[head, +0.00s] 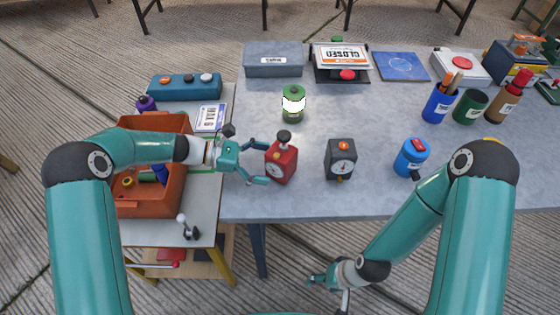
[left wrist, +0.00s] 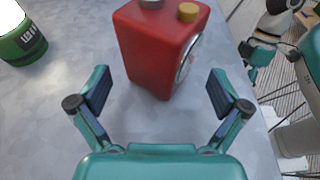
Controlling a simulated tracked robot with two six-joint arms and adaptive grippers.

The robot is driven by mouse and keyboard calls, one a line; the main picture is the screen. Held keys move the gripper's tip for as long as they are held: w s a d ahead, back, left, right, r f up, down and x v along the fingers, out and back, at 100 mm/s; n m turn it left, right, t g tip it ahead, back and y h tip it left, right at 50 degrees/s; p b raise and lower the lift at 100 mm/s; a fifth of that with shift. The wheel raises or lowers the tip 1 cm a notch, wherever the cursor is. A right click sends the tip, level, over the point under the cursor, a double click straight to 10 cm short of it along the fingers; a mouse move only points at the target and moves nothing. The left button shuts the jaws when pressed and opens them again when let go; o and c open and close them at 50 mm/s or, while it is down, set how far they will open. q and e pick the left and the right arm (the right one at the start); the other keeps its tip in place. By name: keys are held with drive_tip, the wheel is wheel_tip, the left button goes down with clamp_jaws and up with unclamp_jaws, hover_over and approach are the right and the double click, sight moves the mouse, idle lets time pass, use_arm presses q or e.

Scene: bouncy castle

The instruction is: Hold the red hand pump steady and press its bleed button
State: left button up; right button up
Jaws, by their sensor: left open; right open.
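The red hand pump (head: 283,163) is a red box standing upright on the grey table, with a round dial on its front and a black knob on top. In the left wrist view the red pump (left wrist: 158,45) shows a gold button (left wrist: 188,12) on top; its upper end is cut off. My left gripper (head: 262,164) is open, its fingers pointing at the pump from the left. In its wrist view the fingertips (left wrist: 161,93) are spread wide at the pump's near edge, with gaps at both sides. My right gripper (head: 320,280) is open and empty, low in front of the table.
A dark box with a dial (head: 341,160) stands right of the pump, and a green can (head: 293,106) behind it. A blue canister (head: 411,158) is further right. An orange bin (head: 150,204) is under my left arm. The table front between pump and edge is clear.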

sight(277, 166)
use_arm(q)
drive_tip(key=shift+b+x, duration=0.35)
drive_tip(key=shift+x, duration=1.25)
use_arm(e)
drive_tip(key=shift+f, duration=0.45)
use_arm(q)
drive_tip(key=c, duration=0.8)
drive_tip(key=shift+c, duration=0.3)
use_arm(e)
clamp_jaws()
use_arm(q)
drive_tip(key=shift+s+f, duration=0.1)
